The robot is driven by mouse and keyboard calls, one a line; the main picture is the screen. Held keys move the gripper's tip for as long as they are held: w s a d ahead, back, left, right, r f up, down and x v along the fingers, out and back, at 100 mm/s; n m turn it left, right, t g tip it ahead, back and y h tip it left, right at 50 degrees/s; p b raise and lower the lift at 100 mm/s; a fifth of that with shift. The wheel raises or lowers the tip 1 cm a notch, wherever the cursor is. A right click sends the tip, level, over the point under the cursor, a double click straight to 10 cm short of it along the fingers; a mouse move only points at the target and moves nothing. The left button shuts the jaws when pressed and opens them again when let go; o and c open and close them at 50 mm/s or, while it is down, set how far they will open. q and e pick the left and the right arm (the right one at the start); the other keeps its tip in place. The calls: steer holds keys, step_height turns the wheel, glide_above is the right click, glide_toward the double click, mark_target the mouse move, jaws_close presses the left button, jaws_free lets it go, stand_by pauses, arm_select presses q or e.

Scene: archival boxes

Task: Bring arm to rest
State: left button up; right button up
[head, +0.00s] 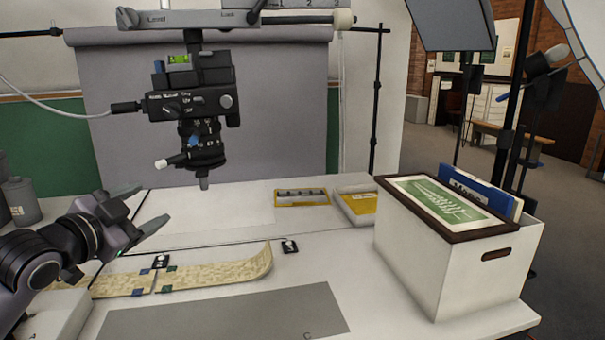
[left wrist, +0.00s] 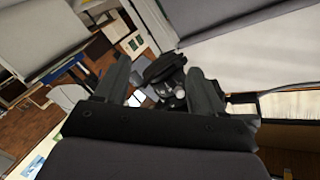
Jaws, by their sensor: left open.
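My left arm comes in from the left edge of the head view. Its gripper (head: 146,208) is open and empty, held above the left part of the white table (head: 215,215). Its two fingers point to the right and are apart from each other. In the left wrist view the spread fingers of the left gripper (left wrist: 160,78) show with nothing between them; dark equipment lies farther off behind the gap. My right arm and gripper do not show.
A camera on a stand (head: 190,103) hangs over the table. A white archival box (head: 425,255) with a framed picture (head: 445,205) on top stands at the right. A long patterned strip (head: 215,272), a grey mat (head: 225,315) and yellow trays (head: 301,198) lie on the table.

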arm_select(q)
steer(key=s+d+f+n+g, duration=0.1)
steer(key=s+d+f+n, duration=0.15)
steer(key=f, duration=0.65)
steer(key=s+d+f+n+g, duration=0.1)
steer(key=s+f, duration=0.3)
steer(key=f, duration=0.4)
steer(key=s+d+f+n+g, duration=0.1)
steer(key=s+d+f, duration=0.15)
steer(key=f, duration=0.65)
steer(key=s+f+n+g+y, duration=0.1)
steer(key=s+f+n, duration=0.1)
steer(key=s+f, duration=0.5)
steer(key=s+d+f+n+g+y, duration=0.1)
steer(key=s+f+n, duration=0.1)
steer(key=s+f, duration=0.6)
steer(key=s, duration=0.4)
steer(key=shift+s+d+f+g, duration=0.25)
steer(key=shift+s+f+g, duration=0.05)
steer(key=shift+s, duration=0.05)
steer(key=shift+n, duration=0.25)
